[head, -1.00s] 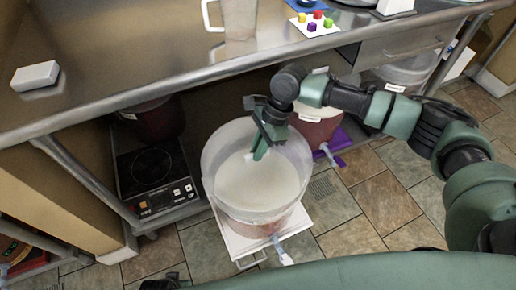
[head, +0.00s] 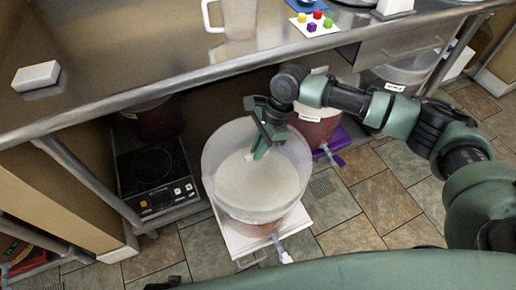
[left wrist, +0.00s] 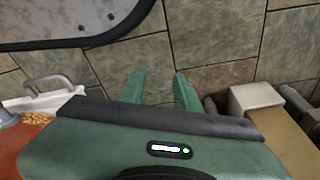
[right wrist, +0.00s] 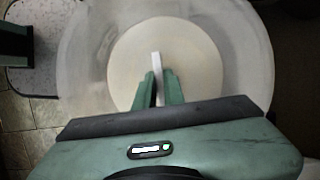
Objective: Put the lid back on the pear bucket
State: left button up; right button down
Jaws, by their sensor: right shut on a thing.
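A translucent bucket (head: 208,160) stands on a white base on the floor, under the counter's front edge. A round cream-white disc, seemingly the lid (head: 250,190), lies within its rim, flat as far as I can tell. My right gripper (head: 260,152) reaches down inside the rim from above. In the right wrist view its fingers (right wrist: 160,90) are shut on a thin white upright tab (right wrist: 155,62) over the disc (right wrist: 125,70). The tab looks like the lid's handle; its foot is hidden. My left gripper (left wrist: 160,90) is open and empty above floor tiles.
The steel counter (head: 130,75) overhangs behind the bucket. A lidded reddish bucket (head: 316,130) on a purple base stands close behind right. A hot plate (head: 150,170) sits on a low shelf at left. Tiled floor (head: 350,235) is free at front right.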

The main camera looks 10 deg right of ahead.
dwell(0.5)
pick_arm(q)
jog(key=shift+s+f, duration=0.35)
jog(key=shift+f, duration=0.05)
jog(key=shift+s+a+f+p, duration=0.1)
jog(key=shift+s+f+p, duration=0.1)
jog(key=shift+p, duration=0.1)
jog(key=shift+f, duration=0.15)
jog(key=shift+s+f, duration=0.1)
jog(key=shift+s+f, duration=0.1)
jog(key=shift+f, duration=0.05)
jog(key=shift+f, duration=0.1)
jog(key=shift+s+f+p, duration=0.2)
jog(key=shift+s+p, duration=0.05)
jog(key=shift+p, duration=0.05)
